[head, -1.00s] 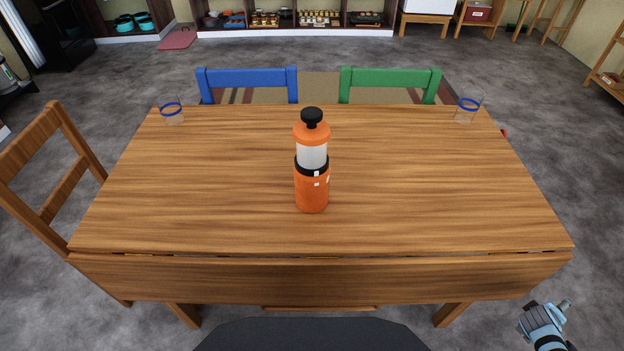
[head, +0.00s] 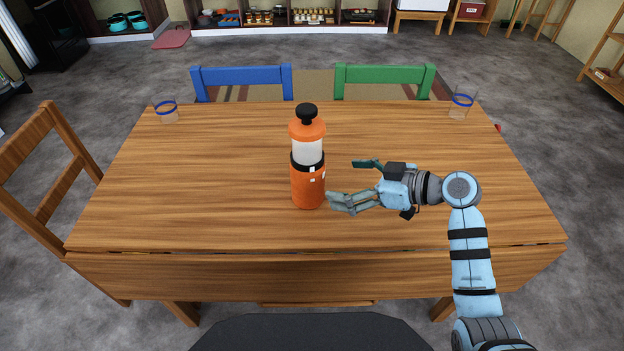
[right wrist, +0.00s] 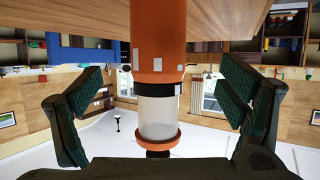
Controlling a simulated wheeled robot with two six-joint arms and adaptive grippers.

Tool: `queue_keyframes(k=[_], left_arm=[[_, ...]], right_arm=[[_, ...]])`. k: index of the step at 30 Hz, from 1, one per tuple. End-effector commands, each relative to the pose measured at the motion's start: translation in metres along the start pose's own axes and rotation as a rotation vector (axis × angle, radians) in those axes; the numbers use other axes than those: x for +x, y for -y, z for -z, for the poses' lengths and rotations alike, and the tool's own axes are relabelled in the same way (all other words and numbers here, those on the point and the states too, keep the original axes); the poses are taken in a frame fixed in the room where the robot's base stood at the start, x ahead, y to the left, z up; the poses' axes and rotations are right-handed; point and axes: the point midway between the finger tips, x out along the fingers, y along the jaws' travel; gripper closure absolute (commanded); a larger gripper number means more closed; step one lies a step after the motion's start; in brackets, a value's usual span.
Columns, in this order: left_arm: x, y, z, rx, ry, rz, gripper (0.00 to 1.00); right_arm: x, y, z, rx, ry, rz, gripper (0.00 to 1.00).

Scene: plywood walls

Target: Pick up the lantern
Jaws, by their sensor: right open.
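The orange lantern (head: 308,186) with a black top knob and a clear middle stands upright on the wooden table (head: 210,190). My right gripper (head: 347,181) is open just to the right of the lantern, fingers pointing left at it. In the right wrist view, the lantern (right wrist: 159,50) appears upside down, ahead of and between the two spread dark fingers (right wrist: 155,100). It looks apart from both fingers. My left gripper is not in view.
A glass with a blue rim stands at the table's back left (head: 168,112) and another at the back right (head: 461,106). A blue chair (head: 243,77) and a green chair (head: 383,77) are behind the table, a wooden chair (head: 50,180) at left. The tabletop around the lantern is clear.

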Motion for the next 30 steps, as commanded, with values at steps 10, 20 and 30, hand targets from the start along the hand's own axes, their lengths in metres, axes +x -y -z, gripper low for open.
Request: queue_keyframes(k=[10, 20, 30], left_arm=[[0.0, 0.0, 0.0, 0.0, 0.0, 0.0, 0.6], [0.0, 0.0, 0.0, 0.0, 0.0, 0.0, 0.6], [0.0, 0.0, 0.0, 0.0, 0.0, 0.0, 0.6]], right_arm=[[0.066, 0.0, -0.002, 0.004, 0.0, 0.003, 0.11], [0.11, -0.002, -0.007, 0.0, 0.0, -0.001, 0.11], [0.109, -0.002, -0.007, 0.0, 0.001, -0.001, 0.46]])
